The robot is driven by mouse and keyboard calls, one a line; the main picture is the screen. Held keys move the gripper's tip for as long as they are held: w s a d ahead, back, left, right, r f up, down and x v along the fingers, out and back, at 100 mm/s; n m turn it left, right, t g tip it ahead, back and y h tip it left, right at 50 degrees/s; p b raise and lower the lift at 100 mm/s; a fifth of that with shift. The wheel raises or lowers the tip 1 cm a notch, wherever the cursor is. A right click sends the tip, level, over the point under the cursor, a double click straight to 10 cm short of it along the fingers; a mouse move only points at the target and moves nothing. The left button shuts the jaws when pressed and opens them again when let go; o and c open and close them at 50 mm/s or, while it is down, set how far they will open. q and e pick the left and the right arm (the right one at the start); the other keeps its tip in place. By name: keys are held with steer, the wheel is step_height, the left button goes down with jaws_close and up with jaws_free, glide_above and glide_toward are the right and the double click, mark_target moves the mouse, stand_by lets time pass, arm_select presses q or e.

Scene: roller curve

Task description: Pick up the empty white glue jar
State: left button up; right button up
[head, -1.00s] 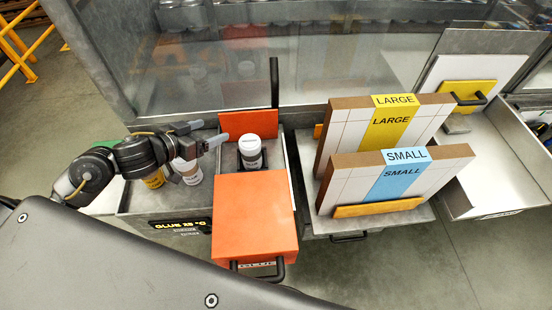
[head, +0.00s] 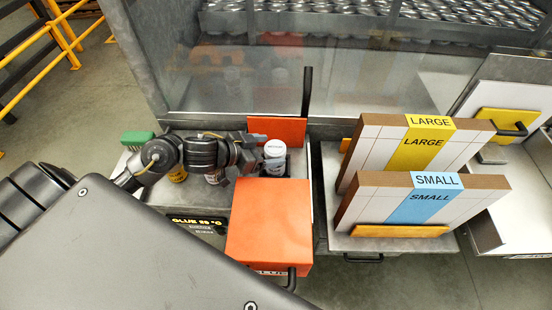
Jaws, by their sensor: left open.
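A white jar (head: 275,149) with a greyish lower part stands upright in the narrow bay behind the orange panel. My left gripper (head: 262,153) is open, with its fingers at the jar's left side. I cannot tell whether they touch it or reach around it. A second whitish jar (head: 213,177) stands to the left, mostly hidden under my left wrist. Whether either jar is empty does not show. My right gripper is not in view.
An orange box front (head: 268,225) stands before the jar, and an orange plate (head: 278,131) behind it. LARGE (head: 385,150) and SMALL (head: 380,205) boards stand right. A glass panel rises behind.

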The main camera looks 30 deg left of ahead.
mark_target(280, 150)
arm_select(q)
steer(key=x, duration=0.5)
steer(key=shift+d, duration=0.1)
steer(key=shift+s, duration=0.1)
steer(key=shift+c, duration=0.8)
steer(key=c, duration=0.9)
